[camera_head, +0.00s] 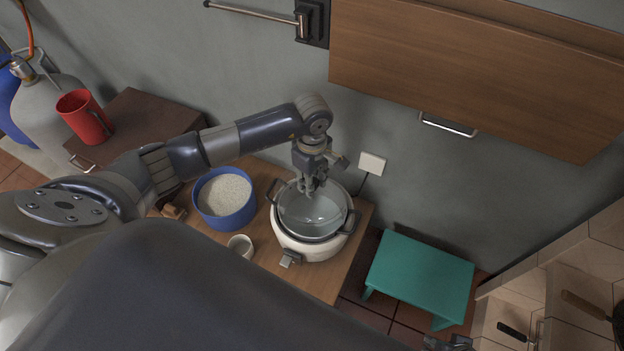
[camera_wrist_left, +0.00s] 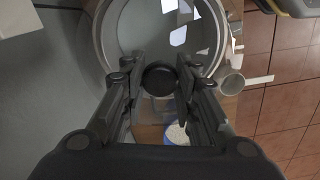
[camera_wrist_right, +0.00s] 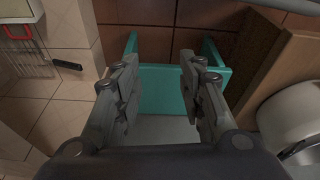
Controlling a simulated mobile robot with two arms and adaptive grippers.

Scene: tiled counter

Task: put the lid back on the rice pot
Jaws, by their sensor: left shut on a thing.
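The rice pot (camera_head: 300,247) is a white cooker with dark side handles, standing on the wooden table. A clear glass lid (camera_head: 312,217) is over its mouth; I cannot tell whether it touches the rim or hangs just above. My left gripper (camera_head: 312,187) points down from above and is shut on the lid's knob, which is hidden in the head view. In the left wrist view the black knob (camera_wrist_left: 158,77) sits between the fingers, with the glass around it. My right gripper (camera_wrist_right: 160,75) is open and empty, above the floor near the green stool.
A blue tub of rice (camera_head: 225,222) and a small white cup (camera_head: 240,246) stand left of the pot. A green stool (camera_head: 420,272) is at the right. A wooden cabinet (camera_head: 490,70) hangs above.

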